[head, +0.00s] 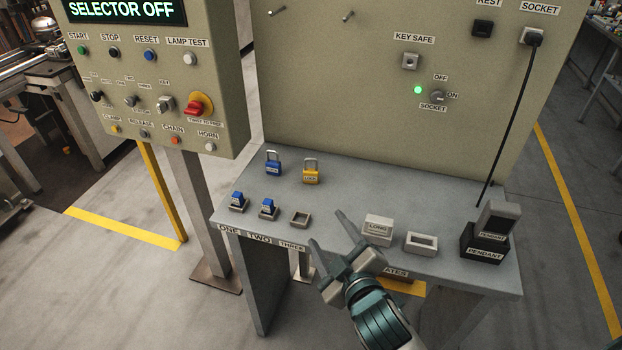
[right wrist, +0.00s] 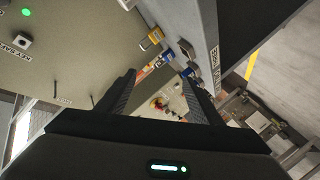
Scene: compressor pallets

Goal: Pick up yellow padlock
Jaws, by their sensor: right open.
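The yellow padlock (head: 311,177) stands upright with its shackle up on the grey shelf (head: 375,196), near the back panel. It also shows in the right wrist view (right wrist: 148,42), above the fingertips. A blue padlock (head: 273,168) stands just left of it. My right gripper (head: 327,227) is open and empty, in front of and slightly right of the yellow padlock, apart from it. Its two fingers also show spread in the right wrist view (right wrist: 158,75). My left gripper is not in view.
Two blue pieces (head: 237,198) (head: 268,206) sit in holders at the shelf's front left, beside an empty holder (head: 300,219). A white block (head: 378,229), an empty frame (head: 422,242) and a pendant (head: 497,222) stand on the right. The control box (head: 160,90) overhangs the left.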

